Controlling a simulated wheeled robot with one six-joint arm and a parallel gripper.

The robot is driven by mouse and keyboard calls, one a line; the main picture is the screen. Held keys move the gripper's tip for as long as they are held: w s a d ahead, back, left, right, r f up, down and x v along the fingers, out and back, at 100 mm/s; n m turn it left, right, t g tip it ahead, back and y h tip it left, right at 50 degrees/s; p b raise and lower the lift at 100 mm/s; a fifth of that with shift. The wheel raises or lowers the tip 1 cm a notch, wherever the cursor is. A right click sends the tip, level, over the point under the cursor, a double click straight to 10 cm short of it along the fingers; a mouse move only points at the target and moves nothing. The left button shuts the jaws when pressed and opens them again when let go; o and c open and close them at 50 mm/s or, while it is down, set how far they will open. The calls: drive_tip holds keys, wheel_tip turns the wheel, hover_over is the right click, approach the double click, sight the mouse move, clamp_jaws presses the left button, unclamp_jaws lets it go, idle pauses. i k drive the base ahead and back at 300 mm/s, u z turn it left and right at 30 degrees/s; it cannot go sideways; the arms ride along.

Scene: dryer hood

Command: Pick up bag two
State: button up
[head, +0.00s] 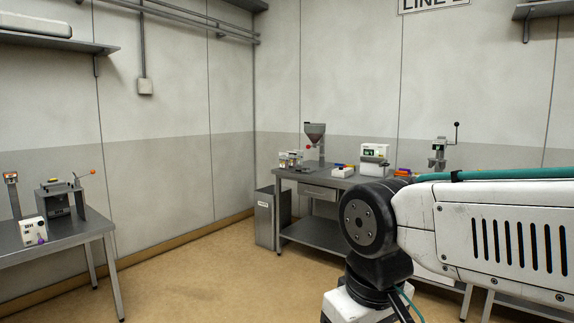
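I cannot make out bag two for certain in the head view. A group of small pale items (290,159) stands on the left end of the far workbench (310,176), too small to tell what they are. My own white arm crosses the right side of the view and covers part of that bench. My gripper is not in view.
A funnel hopper (315,133), a white device with a green display (374,159) and a lever press (440,152) stand along the far bench. A grey bin (266,218) is at its left. A left table (70,232) carries devices. The floor (200,280) between is clear.

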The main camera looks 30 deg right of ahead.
sight(293, 155)
drive_tip(key=i, duration=3.95)
drive_tip(key=z, duration=0.6)
drive_tip(key=i, duration=2.45)
drive_tip(key=z, duration=0.8)
drive_tip(key=i, duration=1.35)
drive_tip(key=z, duration=0.25)
